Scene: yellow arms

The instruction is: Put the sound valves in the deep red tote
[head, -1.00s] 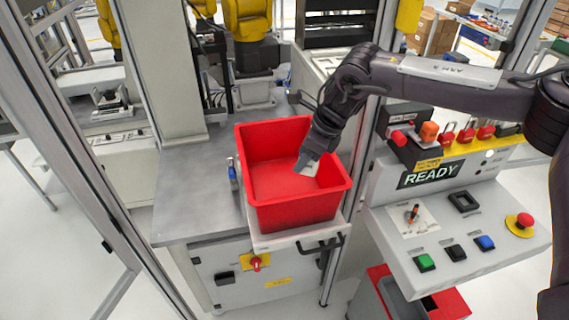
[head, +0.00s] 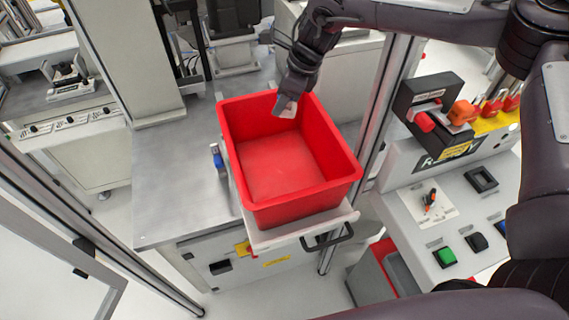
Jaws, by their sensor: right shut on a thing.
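The deep red tote (head: 318,190) stands on a pale shelf at the edge of the grey bench, open side up. Its visible floor is bare. My right gripper (head: 286,104) points down at the tote's far side, over or just inside the far wall. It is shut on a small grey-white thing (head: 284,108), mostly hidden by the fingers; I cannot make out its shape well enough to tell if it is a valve. No other valves are clearly visible. My left gripper is out of view.
The metal bench (head: 180,190) left of the tote is mostly clear, with a small blue bottle-like object (head: 218,158) close to the tote. A control panel (head: 440,215) with buttons stands at right. A frame post (head: 392,105) rises between tote and panel.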

